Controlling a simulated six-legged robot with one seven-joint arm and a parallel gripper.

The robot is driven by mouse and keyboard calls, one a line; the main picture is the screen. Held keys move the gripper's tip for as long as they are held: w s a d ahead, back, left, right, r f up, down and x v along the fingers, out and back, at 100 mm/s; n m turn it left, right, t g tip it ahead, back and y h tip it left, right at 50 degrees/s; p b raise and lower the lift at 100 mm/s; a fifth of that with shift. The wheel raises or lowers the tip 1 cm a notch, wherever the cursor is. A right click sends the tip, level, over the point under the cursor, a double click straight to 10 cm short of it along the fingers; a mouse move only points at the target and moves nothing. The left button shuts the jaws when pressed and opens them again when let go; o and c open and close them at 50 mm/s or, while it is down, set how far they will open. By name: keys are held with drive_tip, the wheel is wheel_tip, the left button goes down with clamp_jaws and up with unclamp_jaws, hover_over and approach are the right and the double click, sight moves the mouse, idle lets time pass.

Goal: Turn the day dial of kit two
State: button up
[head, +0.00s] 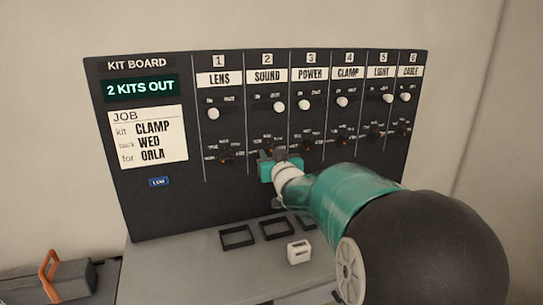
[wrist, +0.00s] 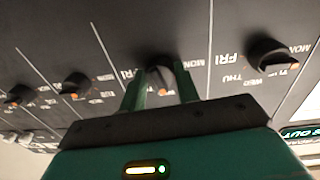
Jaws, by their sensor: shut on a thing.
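In the head view, my gripper (head: 275,163) is at the lower part of column 2, labelled SOUND (head: 267,76), and hides that column's day dial. In the wrist view, the dark day dial of kit two (wrist: 159,68) sits between my green fingers, and my gripper (wrist: 160,88) is shut on it. An orange mark shows at the dial's edge; which day it points at I cannot tell. FRI is printed beside the dial in this view. The kit board (head: 145,215) also carries a job card (head: 148,137) reading CLAMP, WED, ORLA.
The dial of kit one (wrist: 272,55) and the dial of kit three (wrist: 76,84) flank my gripper closely. White knobs, such as kit two's (head: 279,106), sit above the dials. A small white block (head: 299,251) and dark square frames (head: 237,237) are on the ledge below.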

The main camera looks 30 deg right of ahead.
drive_tip(key=shift+d+n+t+y, duration=0.1)
drive_tip(key=shift+n+t+y, duration=0.15)
drive_tip(key=shift+n, duration=3.8)
drive_tip(key=shift+n+t+y, duration=0.15)
drive_tip(key=shift+n+y, duration=0.1)
drive_tip(key=shift+n, duration=3.8)
drive_tip(key=o, duration=1)
drive_tip(key=shift+c, duration=0.2)
